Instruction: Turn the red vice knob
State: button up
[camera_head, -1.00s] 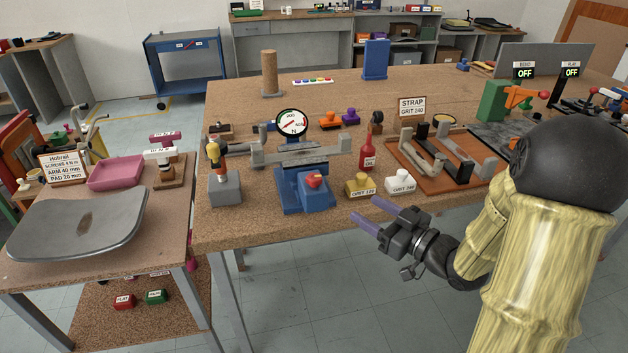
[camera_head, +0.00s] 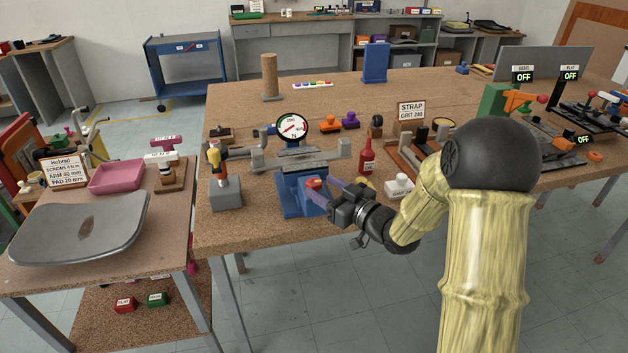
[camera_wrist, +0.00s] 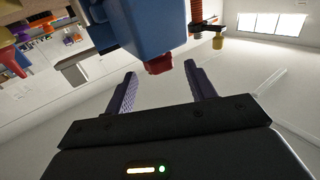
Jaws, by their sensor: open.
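The red vice knob (camera_head: 314,183) sits on the front of the blue vice (camera_head: 289,196), near the front edge of the workbench. A grey bar lies across the top of the vice, under a round dial gauge. My gripper (camera_head: 322,193) is open, its two purple fingers reaching left to the knob from the front right. In the wrist view the red knob (camera_wrist: 159,65) shows on the blue vice body (camera_wrist: 150,28), just beyond and between the open fingertips (camera_wrist: 162,74). No contact between fingers and knob is clear.
A red bottle (camera_head: 367,157) and a white block (camera_head: 398,187) stand right of the vice. A yellow block (camera_head: 366,185) is partly hidden behind my gripper. A grey block with a yellow-and-red tool (camera_head: 225,192) stands left. The floor before the bench is clear.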

aim_at(319, 187)
jog(key=x, duration=0.4)
jog(key=c, duration=1)
jog(key=shift+f+m+t+h+b, duration=0.2)
jog(key=shift+m+t+h+b, duration=0.45)
jog(key=shift+b, duration=0.2)
